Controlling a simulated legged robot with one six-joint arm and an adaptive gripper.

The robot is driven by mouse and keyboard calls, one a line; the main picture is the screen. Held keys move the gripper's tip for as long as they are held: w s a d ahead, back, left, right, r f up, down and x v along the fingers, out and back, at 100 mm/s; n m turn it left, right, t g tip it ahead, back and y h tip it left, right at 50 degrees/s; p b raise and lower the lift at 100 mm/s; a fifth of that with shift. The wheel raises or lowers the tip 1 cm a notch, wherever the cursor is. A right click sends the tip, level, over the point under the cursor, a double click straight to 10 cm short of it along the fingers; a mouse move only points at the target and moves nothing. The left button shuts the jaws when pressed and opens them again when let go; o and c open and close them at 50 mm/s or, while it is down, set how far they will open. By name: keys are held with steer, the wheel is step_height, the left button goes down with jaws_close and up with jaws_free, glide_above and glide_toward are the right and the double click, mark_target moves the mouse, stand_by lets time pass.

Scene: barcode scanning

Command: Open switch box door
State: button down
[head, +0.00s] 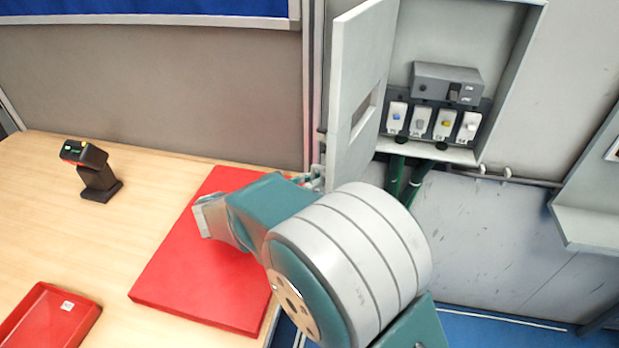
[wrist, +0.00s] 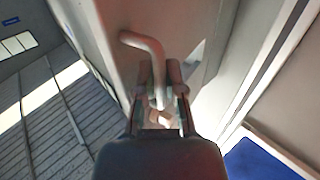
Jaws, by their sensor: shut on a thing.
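The switch box (head: 520,60) is a grey wall cabinet at the upper right of the head view. Its door (head: 352,75) stands wide open, hinged at the left and swung out from the box. Inside are a dark grey unit (head: 445,84) and a row of white switches (head: 421,120). In the wrist view, my gripper (wrist: 160,85) is shut on the pale bent door handle (wrist: 147,45), with a finger on each side of it. In the head view the gripper is mostly hidden behind my arm at the door's lower left edge; the handle is hidden there.
A wooden table (head: 160,155) at left carries a red mat (head: 195,275), a black scanner on a stand (head: 95,170) and a red tray (head: 45,320). Green cables (head: 410,180) hang below the box. Another grey box (head: 590,215) is at far right.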

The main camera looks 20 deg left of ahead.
steer(key=shift+w+a, duration=0.15)
steer(key=shift+a, duration=0.1)
steer(key=c, duration=0.7)
jaws_free()
steer(key=v, duration=1.2)
steer(key=shift+w, duration=0.1)
